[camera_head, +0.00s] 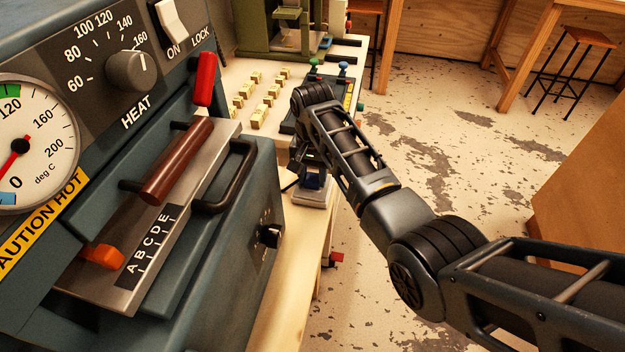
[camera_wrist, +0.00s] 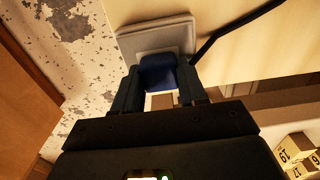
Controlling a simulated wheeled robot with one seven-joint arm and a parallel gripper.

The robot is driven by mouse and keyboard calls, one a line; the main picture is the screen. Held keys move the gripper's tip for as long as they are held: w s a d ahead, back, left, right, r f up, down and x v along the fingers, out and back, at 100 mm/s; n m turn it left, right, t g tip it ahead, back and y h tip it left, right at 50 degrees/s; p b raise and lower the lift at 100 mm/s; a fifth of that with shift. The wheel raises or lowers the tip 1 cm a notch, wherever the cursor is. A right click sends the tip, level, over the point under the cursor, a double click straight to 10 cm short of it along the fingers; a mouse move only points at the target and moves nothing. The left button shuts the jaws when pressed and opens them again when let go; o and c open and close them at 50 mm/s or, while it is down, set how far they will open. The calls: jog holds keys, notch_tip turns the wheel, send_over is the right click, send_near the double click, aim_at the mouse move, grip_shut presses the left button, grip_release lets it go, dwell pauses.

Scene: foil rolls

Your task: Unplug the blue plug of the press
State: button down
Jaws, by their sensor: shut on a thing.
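The blue plug (camera_wrist: 158,76) is between the two fingers of my gripper (camera_wrist: 159,70) in the wrist view. My gripper is shut on it. The plug lies against a pale square socket (camera_wrist: 180,36); I cannot tell how deep it sits. A black cable (camera_wrist: 236,30) runs from beside the socket to the upper right. In the head view the blue plug (camera_head: 313,180) shows under my gripper (camera_head: 312,166), over the white socket (camera_head: 311,197) at the bench's right edge. The press (camera_head: 215,235), with a gauge, heat knob and switch, fills the left.
The pale bench (camera_head: 314,236) carries several small yellow blocks (camera_head: 258,118) and a dark tray behind my gripper. A green machine (camera_head: 285,22) stands at the back. The press's black handle (camera_head: 240,170) is left of my arm. Open floor (camera_head: 440,125) lies to the right.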

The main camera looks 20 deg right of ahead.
aim_at(312, 177)
jog(key=shift+r+p, duration=2.6)
jog(key=shift+r, duration=0.4)
